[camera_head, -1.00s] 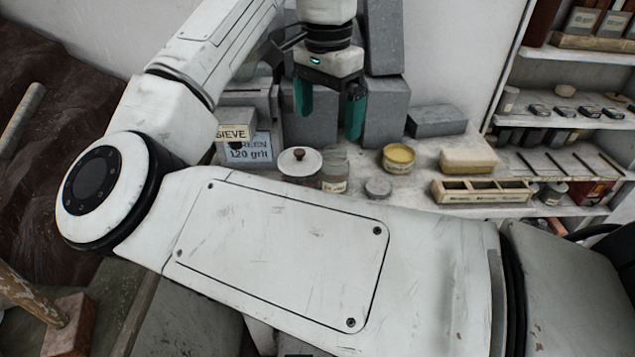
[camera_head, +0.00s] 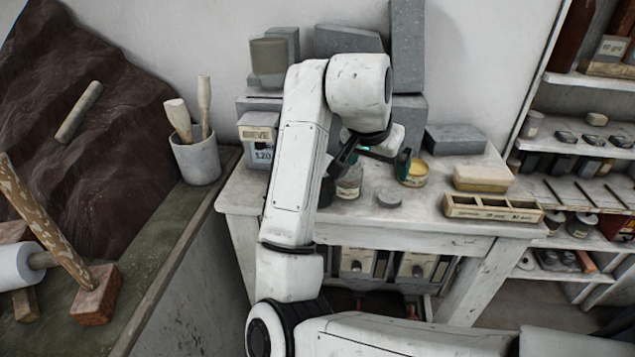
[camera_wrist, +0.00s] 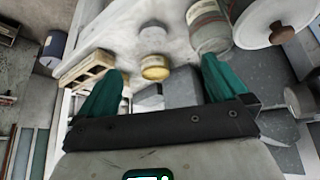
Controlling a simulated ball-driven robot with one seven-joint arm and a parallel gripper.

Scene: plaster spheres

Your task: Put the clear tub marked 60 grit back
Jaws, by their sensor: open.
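A clear jar (camera_head: 349,180) with a pale label stands on the work table; its marking is too small to read. In the wrist view the jar (camera_wrist: 208,28) is beyond the right-hand finger. In the head view a container (camera_head: 612,48) with a label reading 60 grit stands on the upper right shelf. My gripper (camera_head: 378,155) is open and empty, above the table near the jar and a yellow-filled tub (camera_head: 414,173). In the wrist view the yellow tub (camera_wrist: 155,68) shows between the teal fingers, beyond them.
A round grey lid or disc (camera_head: 389,197), a compartment tray (camera_head: 490,208) and a tan block (camera_head: 482,178) are on the table. Grey blocks (camera_head: 455,139) stand at the back. A white lidded pot (camera_wrist: 278,25) is beside the jar. The shelves (camera_head: 560,80) stand right.

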